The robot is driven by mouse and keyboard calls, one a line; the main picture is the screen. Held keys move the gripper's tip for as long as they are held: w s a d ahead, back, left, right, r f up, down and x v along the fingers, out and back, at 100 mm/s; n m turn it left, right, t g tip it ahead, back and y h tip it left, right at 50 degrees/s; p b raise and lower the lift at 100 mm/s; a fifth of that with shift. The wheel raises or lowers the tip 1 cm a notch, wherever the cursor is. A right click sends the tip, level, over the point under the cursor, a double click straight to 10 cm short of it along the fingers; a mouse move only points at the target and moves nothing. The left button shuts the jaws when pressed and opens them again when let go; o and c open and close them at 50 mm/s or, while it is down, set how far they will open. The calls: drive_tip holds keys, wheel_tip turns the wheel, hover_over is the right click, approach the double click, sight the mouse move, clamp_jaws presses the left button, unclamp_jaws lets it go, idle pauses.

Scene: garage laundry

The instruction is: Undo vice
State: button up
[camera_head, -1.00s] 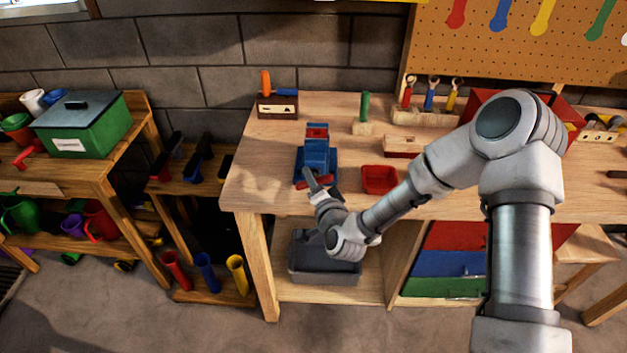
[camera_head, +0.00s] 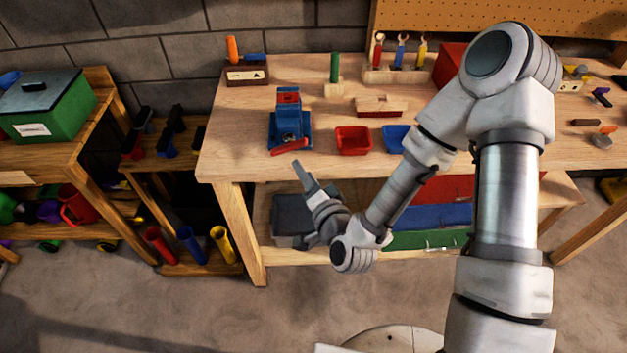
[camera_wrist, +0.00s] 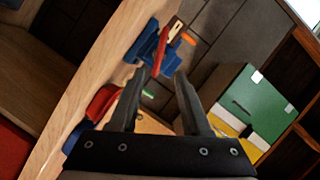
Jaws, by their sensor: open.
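The blue vice (camera_head: 291,124) stands near the front left of the workbench. Its red handle (camera_head: 289,147) faces the bench's front edge and slants, left end lower. A small red piece (camera_head: 288,97) shows at the vice's top; I cannot tell whether it is clamped. My gripper (camera_head: 298,165) is open and empty, just in front of the handle and apart from it. In the wrist view the two fingers of my gripper (camera_wrist: 158,78) are spread, with the red handle (camera_wrist: 160,50) beyond them. The blue vice (camera_wrist: 143,42) is partly hidden behind the handle there.
The wooden workbench (camera_head: 232,165) holds a red bin (camera_head: 353,140) and a blue bin (camera_head: 397,138) right of the vice. Behind stand a block with an orange-handled tool (camera_head: 246,72) and a green peg (camera_head: 334,68). A grey bin (camera_head: 290,215) sits on the shelf below.

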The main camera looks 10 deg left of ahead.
drive_tip(key=shift+p+v, duration=2.4)
drive_tip(key=shift+p, duration=0.75)
